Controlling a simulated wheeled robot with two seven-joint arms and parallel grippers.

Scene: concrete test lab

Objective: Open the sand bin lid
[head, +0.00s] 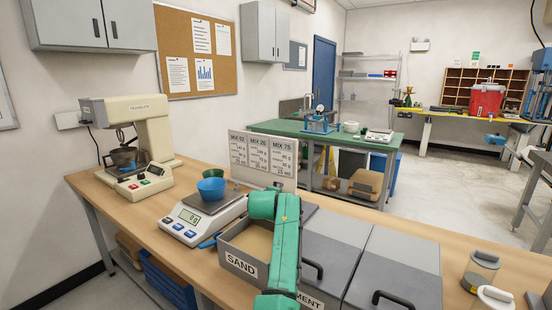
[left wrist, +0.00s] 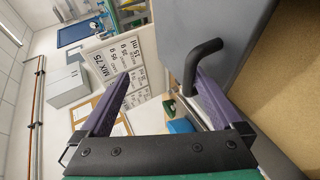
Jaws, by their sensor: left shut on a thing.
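The sand bin (head: 240,262), labelled SAND, stands on the bench, with sand (head: 256,240) showing in it, so its lid is off the opening at least in part. My green left arm crosses the bin's right side and hides its own gripper and most of the lid in the head view. In the left wrist view, my left gripper (left wrist: 160,78) has purple fingers at the black lid handle (left wrist: 205,50). The handle lies against the right finger's tip. The grey lid (left wrist: 220,20) runs behind it, beside a tan surface. My right gripper is not in view.
The cement bin's grey lid (head: 335,240) and another grey bin lid (head: 398,265) lie shut on the right. A scale (head: 203,218) with a blue bowl (head: 211,190) stands left of the sand bin. A mix sign (head: 262,155) stands behind.

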